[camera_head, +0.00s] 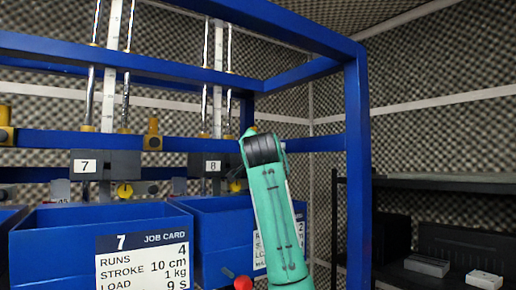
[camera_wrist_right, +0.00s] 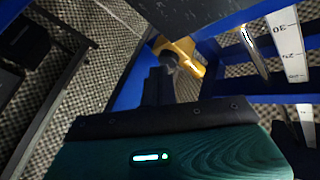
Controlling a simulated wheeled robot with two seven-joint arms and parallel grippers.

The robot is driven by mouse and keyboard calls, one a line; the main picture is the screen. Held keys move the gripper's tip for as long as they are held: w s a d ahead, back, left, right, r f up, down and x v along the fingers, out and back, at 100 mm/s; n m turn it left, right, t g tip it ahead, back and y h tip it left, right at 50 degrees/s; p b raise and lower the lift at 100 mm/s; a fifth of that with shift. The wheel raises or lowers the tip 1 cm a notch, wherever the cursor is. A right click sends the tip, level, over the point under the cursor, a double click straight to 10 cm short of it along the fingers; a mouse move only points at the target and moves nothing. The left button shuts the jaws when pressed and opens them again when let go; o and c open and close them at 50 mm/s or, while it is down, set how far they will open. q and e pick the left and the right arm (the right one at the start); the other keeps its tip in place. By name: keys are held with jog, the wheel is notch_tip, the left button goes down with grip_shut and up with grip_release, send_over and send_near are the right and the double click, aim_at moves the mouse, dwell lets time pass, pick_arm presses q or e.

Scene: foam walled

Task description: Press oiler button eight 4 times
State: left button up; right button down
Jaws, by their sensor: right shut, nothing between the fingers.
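The yellow oiler by station 8 (camera_wrist_right: 184,48) fills the upper middle of the right wrist view, with a grey round part on its near side that looks like its button. In the head view only a small yellow piece shows above my arm. My right gripper (camera_wrist_right: 158,72) is shut and empty, its dark fingertips just below the grey part. I cannot tell whether they touch it. In the head view my green right arm reaches up in front of station 8, and the gripper itself is hidden. The plate marked 8 (camera_head: 212,166) stands left of the arm. My left gripper is not in view.
A blue frame (camera_head: 357,150) stands right of the arm. Station 7 (camera_head: 86,166) has its own yellow oiler (camera_head: 152,135). Blue bins with job cards (camera_head: 147,262) stand in front. A dark shelf (camera_head: 440,183) is at the right. A red ball (camera_head: 243,283) shows low by the arm.

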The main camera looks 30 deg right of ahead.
jog(key=shift+w, duration=0.25)
jog(key=shift+s, duration=0.1)
dwell(0.5)
jog(key=shift+s+b, duration=0.6)
jog(key=shift+s, duration=0.1)
jog(key=shift+s, duration=0.1)
jog(key=s+b, duration=0.2)
jog(key=s, duration=0.1)
jog(key=s+b, duration=0.1)
jog(key=s, duration=0.1)
jog(key=shift+d, duration=0.25)
dwell(2.3)
